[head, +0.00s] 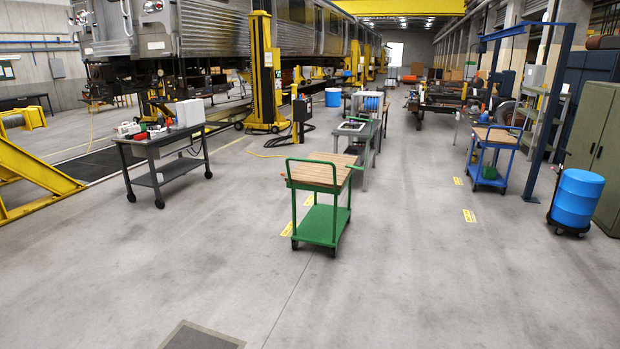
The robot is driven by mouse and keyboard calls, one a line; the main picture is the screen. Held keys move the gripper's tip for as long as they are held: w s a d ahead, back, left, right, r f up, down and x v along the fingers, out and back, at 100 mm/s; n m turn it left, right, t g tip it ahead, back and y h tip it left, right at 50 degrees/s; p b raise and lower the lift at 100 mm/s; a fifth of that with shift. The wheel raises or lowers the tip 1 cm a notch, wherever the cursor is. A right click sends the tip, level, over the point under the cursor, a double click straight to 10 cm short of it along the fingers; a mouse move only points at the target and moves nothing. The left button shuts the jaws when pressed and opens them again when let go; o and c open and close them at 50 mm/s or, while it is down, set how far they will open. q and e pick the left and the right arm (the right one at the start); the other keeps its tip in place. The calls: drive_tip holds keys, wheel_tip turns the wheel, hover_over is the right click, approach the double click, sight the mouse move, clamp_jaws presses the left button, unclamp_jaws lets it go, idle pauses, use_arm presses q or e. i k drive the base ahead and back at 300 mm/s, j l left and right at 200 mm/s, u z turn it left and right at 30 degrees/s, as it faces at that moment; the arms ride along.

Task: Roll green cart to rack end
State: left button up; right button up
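The green cart (321,224) stands upright on its casters on the concrete floor, near the middle of the head view. It has a wooden top (320,170), a green lower shelf and green push handles at its near and far ends. Its top looks empty. Neither of my grippers shows in the head view, and nothing is touching the cart's near handle. I cannot tell which of the things here is the rack that the task names; grey shelving (548,112) stands at the right.
A grey wheeled table (165,160) with small items stands at the left. A blue cart (492,150) and a blue drum (577,198) are at the right. Open floor surrounds the green cart's near side.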

sight(324, 225)
drive_tip(key=i, duration=4.4)
